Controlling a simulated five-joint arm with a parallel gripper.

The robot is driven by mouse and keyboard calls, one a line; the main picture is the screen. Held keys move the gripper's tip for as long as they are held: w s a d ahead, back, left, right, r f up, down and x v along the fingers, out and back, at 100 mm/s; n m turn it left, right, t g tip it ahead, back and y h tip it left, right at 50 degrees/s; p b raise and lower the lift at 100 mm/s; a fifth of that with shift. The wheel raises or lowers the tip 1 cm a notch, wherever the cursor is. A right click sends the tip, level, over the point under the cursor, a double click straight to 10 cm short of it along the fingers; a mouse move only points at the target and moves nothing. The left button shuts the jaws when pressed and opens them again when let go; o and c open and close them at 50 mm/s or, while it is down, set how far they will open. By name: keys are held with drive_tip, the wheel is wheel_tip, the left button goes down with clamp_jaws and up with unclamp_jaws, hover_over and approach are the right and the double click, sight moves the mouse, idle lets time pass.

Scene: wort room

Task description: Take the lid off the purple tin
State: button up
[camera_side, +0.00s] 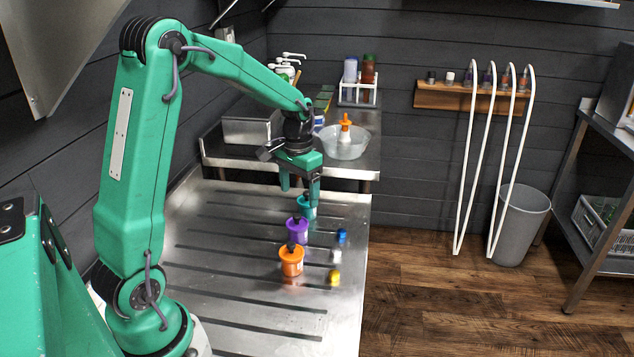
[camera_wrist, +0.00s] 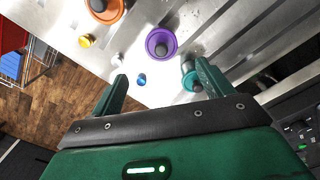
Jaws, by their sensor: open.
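The purple tin (camera_side: 298,233) stands upright on the ribbed steel drainboard, in the middle of a row of three tins. A dark knob shows at the centre of its top in the wrist view, where the purple tin (camera_wrist: 152,45) has a wide purple rim. The lid's edge cannot be told apart from the tin. My gripper (camera_side: 300,194) is open and empty, pointing down, above and behind the purple tin, close to the teal tin (camera_side: 305,207). In the wrist view my gripper (camera_wrist: 162,72) has its fingers apart, with the purple tin beyond the gap between the tips.
An orange tin (camera_side: 291,264) stands in front of the purple one. Small blue (camera_side: 342,236), white (camera_side: 336,256) and yellow (camera_side: 334,279) pieces lie to the right, near the steel drainboard's (camera_side: 235,290) edge. A clear bowl (camera_side: 345,148) stands behind. The board's left side is clear.

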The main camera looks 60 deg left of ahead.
sight(298, 214)
drive_tip(key=shift+s+a+f, duration=0.1)
drive_tip(key=shift+f, duration=1.85)
drive_tip(key=shift+s+a+f, duration=0.1)
drive_tip(key=shift+f, duration=1.85)
drive_tip(key=c, duration=1)
drive_tip(key=shift+r, duration=0.15)
drive_tip(key=shift+c, duration=0.2)
drive_tip(key=shift+r, duration=0.6)
drive_tip(key=r, duration=0.1)
drive_tip(key=d+r, duration=0.1)
drive_tip(key=r, duration=0.1)
drive_tip(key=shift+r, duration=0.1)
drive_tip(key=s+d+r, duration=0.2)
drive_tip(key=d+r, duration=0.4)
drive_tip(key=d, duration=0.4)
drive_tip(key=shift+d+r, duration=0.2)
drive_tip(key=shift+d, duration=0.15)
